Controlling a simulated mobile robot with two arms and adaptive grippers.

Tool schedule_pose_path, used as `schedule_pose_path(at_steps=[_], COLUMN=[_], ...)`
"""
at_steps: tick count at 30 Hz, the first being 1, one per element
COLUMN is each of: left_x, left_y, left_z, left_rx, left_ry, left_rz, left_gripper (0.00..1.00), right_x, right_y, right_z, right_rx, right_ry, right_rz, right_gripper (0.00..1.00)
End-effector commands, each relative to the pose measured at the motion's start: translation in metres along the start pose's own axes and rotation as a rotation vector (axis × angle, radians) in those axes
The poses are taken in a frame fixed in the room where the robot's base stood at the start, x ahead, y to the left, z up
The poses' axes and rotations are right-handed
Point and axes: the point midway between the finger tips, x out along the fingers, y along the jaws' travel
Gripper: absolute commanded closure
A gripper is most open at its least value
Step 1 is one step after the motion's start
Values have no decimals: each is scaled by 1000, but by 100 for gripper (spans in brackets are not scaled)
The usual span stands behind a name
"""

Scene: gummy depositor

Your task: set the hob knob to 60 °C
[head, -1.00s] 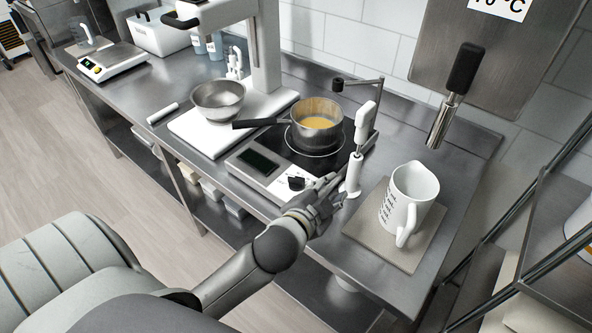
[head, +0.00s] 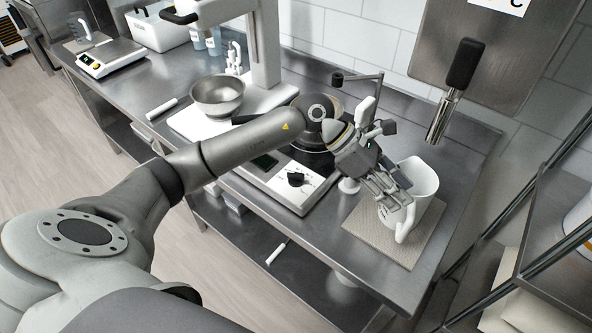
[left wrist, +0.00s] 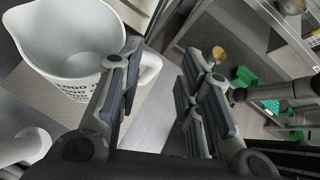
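The hob (head: 290,193) stands on the steel bench. Its black knob (head: 296,179) is on the front panel; the angle of its pointer is too small to read. The dark display (head: 264,162) is partly behind my left arm and shows no readable value. My left gripper (head: 392,196) is beyond the hob's right side, at the white jug (head: 419,177), away from the knob. In the left wrist view its fingers (left wrist: 160,95) are apart, with the jug's handle (left wrist: 150,68) near the left finger. A grey arm end shows small at the right there, its fingers unclear.
A white upright stick tool (head: 365,110) stands behind the gripper. The jug is on a beige mat (head: 365,228). A steel bowl (head: 218,95) stands left of the hob.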

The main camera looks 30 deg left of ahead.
Motion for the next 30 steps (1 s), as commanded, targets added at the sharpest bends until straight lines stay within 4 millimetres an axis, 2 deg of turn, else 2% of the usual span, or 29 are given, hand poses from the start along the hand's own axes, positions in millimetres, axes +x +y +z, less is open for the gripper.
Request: schedule_pose_path(at_steps=[1,3,6,10,12,14,16,19,30], left_x=[-18,-45,-94,-151,-173,-184,-190,-188,-148], left_y=[18,39,63,79,83,84,85,86,96], left_z=[-20,-51,-87,-116,-124,-128,-132,-139,-190], left_rx=[45,88,110,91,76,66,59,56,56], left_ry=[130,318,558,784,860,901,924,932,929], left_rz=[37,74,122,160,170,176,177,175,171], left_gripper=[67,67,67,67,67,67,67,67,67], right_x=[0,0,0,0,0,0,-2,-6,-31], right_y=[-1,-2,-3,-4,-4,-4,-4,-4,-2], right_z=[-1,-1,-2,-2,-2,-2,-2,-3,-5], right_rx=[1,1,2,2,2,2,2,2,1], right_ry=[1,2,2,3,3,3,3,3,3], right_rz=[-1,-2,-4,-4,-4,-4,-4,-4,-3], right_gripper=[60,60,60,60,60,60,60,60,60])
